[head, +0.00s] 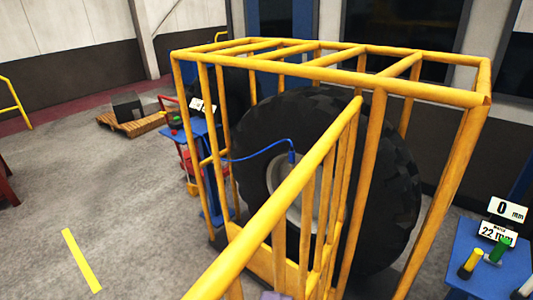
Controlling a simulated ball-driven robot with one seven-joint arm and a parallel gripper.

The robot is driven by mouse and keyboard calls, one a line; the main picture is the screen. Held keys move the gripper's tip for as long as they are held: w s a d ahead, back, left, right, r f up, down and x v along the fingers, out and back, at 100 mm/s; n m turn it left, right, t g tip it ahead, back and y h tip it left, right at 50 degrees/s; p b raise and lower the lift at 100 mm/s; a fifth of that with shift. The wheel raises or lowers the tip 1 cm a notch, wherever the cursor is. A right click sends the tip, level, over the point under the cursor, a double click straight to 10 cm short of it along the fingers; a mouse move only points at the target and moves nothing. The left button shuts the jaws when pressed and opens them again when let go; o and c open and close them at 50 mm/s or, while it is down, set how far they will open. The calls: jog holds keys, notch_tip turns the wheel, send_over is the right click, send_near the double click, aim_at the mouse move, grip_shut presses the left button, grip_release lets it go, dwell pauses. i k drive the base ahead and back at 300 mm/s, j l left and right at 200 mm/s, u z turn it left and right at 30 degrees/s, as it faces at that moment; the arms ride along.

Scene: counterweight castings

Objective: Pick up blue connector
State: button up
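A blue connector (292,157) is at the right end of a thin blue hose (250,155). It hangs in front of the big black tire (265,125) inside the yellow cage (381,150), near the wheel's pale hub (292,205). Yellow bars pass close in front of it. What holds the connector up is too small to tell. My gripper cannot be made out. A small purple-grey piece (275,296) shows at the bottom edge, and I cannot tell what it is.
A yellow barred panel (270,215) reaches from the cage toward me. A blue stand (480,255) with coloured handles and number signs is at right. Another blue stand (203,133) is left of the cage. A wooden pallet (135,124) lies behind.

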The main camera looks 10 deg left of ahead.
aim_at(291, 161)
jog(key=i+j, duration=0.1)
jog(key=j, duration=0.45)
jog(key=i+j, duration=0.1)
jog(key=j, duration=0.45)
jog(key=i+j, duration=0.1)
jog(key=j, duration=0.45)
jog(key=i+j, duration=2.1)
jog(key=i, duration=0.4)
jog(key=i+j, duration=0.2)
jog(key=i, duration=0.4)
jog(key=i+j, duration=0.15)
jog(key=i, duration=0.4)
